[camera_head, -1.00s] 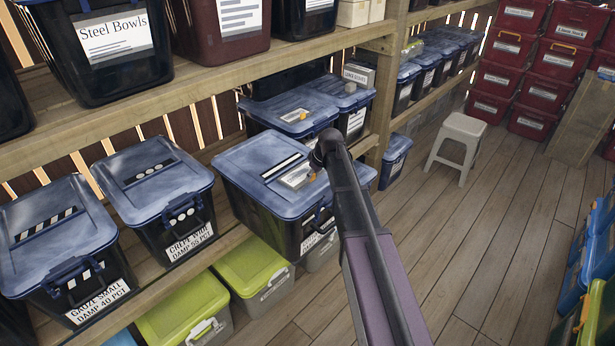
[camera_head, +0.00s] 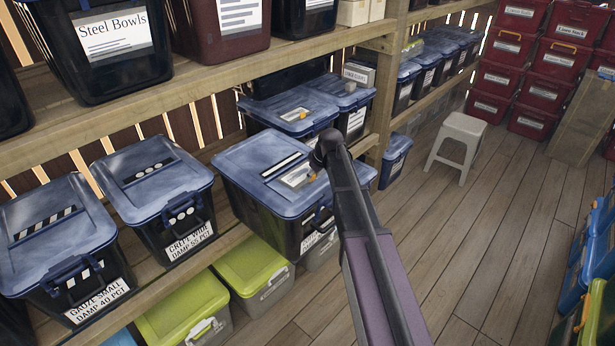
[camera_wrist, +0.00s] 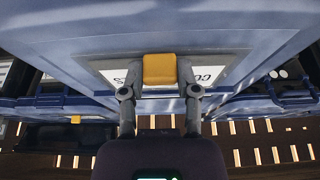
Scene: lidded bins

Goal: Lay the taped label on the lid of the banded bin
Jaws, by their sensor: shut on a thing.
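The banded bin (camera_head: 262,196) is dark with a blue lid that carries a white band on black. It is the right one of three front bins on the lower shelf. The taped label (camera_head: 298,175), a white card with a yellow tab, is at the right part of that lid. In the wrist view the label (camera_wrist: 118,75) shows partial lettering, and my gripper (camera_wrist: 160,70) is shut on its yellow tab. The card looks flat on or just above the lid; I cannot tell whether it touches. My arm hides the gripper in the head view.
A dotted-lid bin (camera_head: 155,190) and a diagonally striped one (camera_head: 50,240) stand to the left. Behind is a blue-lidded bin (camera_head: 290,108) with a card and orange piece. The upper shelf (camera_head: 240,75) overhangs. A stool (camera_head: 458,140) stands on open floor.

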